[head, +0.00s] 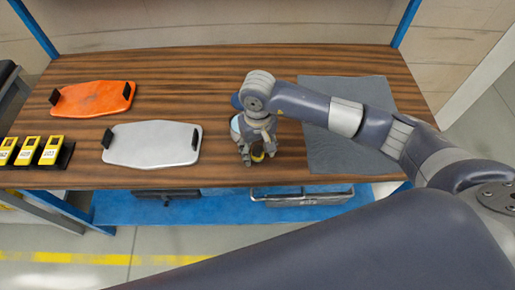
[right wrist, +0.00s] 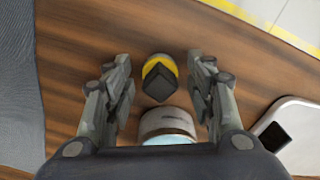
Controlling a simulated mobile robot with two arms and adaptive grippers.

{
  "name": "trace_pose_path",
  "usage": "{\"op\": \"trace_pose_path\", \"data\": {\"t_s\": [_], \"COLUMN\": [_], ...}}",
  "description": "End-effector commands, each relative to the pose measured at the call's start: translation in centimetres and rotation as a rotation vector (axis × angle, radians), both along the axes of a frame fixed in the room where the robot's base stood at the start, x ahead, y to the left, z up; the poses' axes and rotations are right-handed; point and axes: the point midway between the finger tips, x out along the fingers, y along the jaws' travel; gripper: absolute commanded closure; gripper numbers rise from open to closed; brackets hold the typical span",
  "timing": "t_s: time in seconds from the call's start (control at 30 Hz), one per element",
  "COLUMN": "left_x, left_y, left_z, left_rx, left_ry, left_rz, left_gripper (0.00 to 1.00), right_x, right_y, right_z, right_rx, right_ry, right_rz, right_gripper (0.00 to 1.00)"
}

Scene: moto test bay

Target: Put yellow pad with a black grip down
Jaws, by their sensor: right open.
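The yellow pad with a black grip (right wrist: 159,77) stands on the wooden table, between and a little beyond the open fingers of my right gripper (right wrist: 160,100) in the right wrist view. In the head view a small part of the pad (head: 257,156) shows under my right gripper (head: 256,150), which is over the table's front middle. The fingers stand apart on both sides of the pad, with gaps visible. My left gripper is not in view.
A round grey-and-pale-blue item (right wrist: 167,125) stands close beside the pad. A grey plate (head: 152,143) and an orange plate (head: 95,97), both with black grips, lie to the left. A dark grey mat (head: 345,150) covers the right side. Yellow devices (head: 28,151) sit in a rack at far left.

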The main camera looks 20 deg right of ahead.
Motion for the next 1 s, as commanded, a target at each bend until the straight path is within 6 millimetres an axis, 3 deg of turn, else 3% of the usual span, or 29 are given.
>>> {"op": "trace_pose_path", "data": {"t_s": [0.1, 0.17, 0.63, 0.8, 1.0], "left_x": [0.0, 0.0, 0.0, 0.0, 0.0], "left_y": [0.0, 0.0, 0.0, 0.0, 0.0], "left_z": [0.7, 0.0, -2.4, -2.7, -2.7], "left_rx": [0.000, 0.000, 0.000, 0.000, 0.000], "left_ry": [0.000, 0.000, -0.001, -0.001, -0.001], "left_rz": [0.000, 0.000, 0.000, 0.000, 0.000], "left_gripper": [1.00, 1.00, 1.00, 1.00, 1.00], "right_x": [0.0, 0.2, 0.1, 0.0, -0.1], "right_y": [0.0, 0.0, 0.0, 0.0, 0.0], "right_z": [0.6, 1.2, 10.3, 11.9, 12.3], "right_rx": [0.001, 0.002, 0.001, 0.000, 0.000], "right_ry": [0.001, -0.005, -0.005, -0.001, 0.000], "right_rz": [-0.001, 0.001, 0.000, 0.000, 0.000], "right_gripper": [0.50, 0.50, 0.50, 0.50, 0.50]}}
